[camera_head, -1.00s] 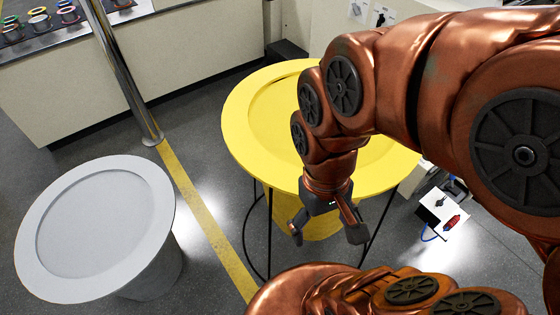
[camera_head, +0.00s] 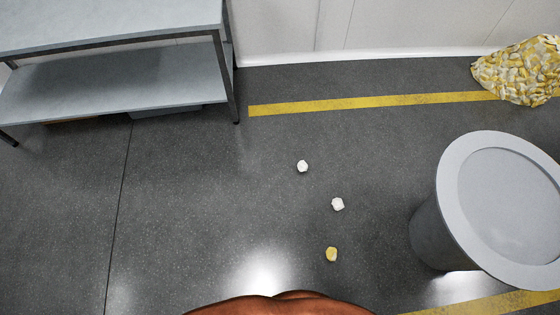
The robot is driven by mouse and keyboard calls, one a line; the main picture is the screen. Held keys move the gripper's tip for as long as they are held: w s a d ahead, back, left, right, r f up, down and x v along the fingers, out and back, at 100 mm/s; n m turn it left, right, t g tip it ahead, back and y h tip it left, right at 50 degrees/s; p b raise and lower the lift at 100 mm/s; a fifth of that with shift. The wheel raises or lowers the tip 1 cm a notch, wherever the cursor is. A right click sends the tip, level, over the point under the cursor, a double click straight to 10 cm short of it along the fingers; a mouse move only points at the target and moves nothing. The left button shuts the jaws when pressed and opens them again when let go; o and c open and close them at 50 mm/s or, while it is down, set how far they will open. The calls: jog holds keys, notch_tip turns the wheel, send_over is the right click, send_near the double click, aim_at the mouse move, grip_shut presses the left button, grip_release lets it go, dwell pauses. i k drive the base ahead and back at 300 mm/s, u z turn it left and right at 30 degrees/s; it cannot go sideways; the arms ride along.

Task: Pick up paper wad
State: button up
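Two small white crumpled wads, one paper wad (camera_head: 302,166) farther off and another paper wad (camera_head: 338,204) a little nearer and to the right, lie on the dark floor. A yellowish wad (camera_head: 331,254) lies nearest, below them. All three are apart from each other. My gripper is out of the view; only a copper part of my own body shows at the bottom edge.
A grey round-topped stand (camera_head: 500,210) is at the right. A grey metal shelf table (camera_head: 120,75) stands at the upper left. A yellow-and-white patterned heap (camera_head: 522,70) sits at the upper right. Yellow floor lines (camera_head: 370,103) run by the wall. The floor around the wads is clear.

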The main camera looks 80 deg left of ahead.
aim_at(302, 166)
jog(key=u, duration=0.35)
jog(key=k, duration=0.4)
jog(key=u, duration=1.85)
jog(key=k, duration=0.55)
jog(key=u, duration=0.65)
jog(key=i, duration=0.45)
jog(key=u, duration=0.5)
jog(key=i, duration=1.4)
jog(key=z, duration=0.5)
